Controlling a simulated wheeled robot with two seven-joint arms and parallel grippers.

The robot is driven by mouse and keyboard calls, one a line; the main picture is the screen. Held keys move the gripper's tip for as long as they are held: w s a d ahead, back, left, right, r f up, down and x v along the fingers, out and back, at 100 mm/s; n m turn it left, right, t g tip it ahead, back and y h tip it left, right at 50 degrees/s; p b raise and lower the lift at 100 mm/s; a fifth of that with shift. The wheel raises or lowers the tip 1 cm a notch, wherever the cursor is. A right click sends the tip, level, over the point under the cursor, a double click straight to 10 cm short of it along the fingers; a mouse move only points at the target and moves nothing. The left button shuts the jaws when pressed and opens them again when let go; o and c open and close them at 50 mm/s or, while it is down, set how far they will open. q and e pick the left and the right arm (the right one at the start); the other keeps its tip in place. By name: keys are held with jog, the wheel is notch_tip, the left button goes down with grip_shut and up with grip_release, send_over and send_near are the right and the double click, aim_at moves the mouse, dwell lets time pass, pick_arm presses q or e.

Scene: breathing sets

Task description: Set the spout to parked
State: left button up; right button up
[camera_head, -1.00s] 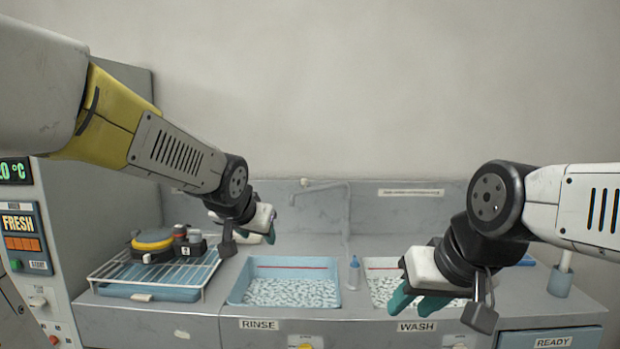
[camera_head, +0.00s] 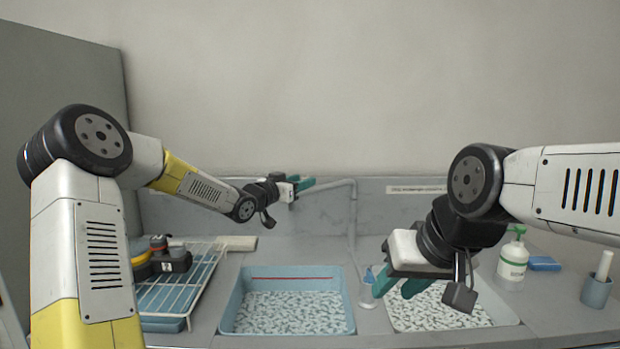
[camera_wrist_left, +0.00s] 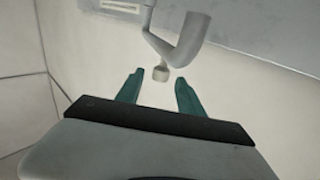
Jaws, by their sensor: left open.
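The spout (camera_head: 335,189) is a grey pipe along the back wall, above the counter. It joins an upright pipe to the right of my left gripper. My left gripper (camera_head: 308,184) is open, its teal fingers pointing right at the spout's left end, which it hides in the head view. In the left wrist view, the bent grey spout (camera_wrist_left: 188,40) lies ahead of my left gripper (camera_wrist_left: 159,84). A pale tip (camera_wrist_left: 161,73) shows in the gap between the fingertips; contact cannot be told. My right gripper (camera_head: 398,287) is open and empty over the right basin.
Two basins are set in the counter, a blue one (camera_head: 229,312) and a right one (camera_head: 508,315). A small bottle (camera_head: 366,292) stands between them. A wire rack (camera_head: 205,272) with dark and yellow parts is left. A green-topped bottle (camera_head: 513,262) stands right.

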pick_arm(q)
jog(key=x, duration=0.6)
jog(key=shift+s, duration=0.1)
grip_shut()
dwell(1.2)
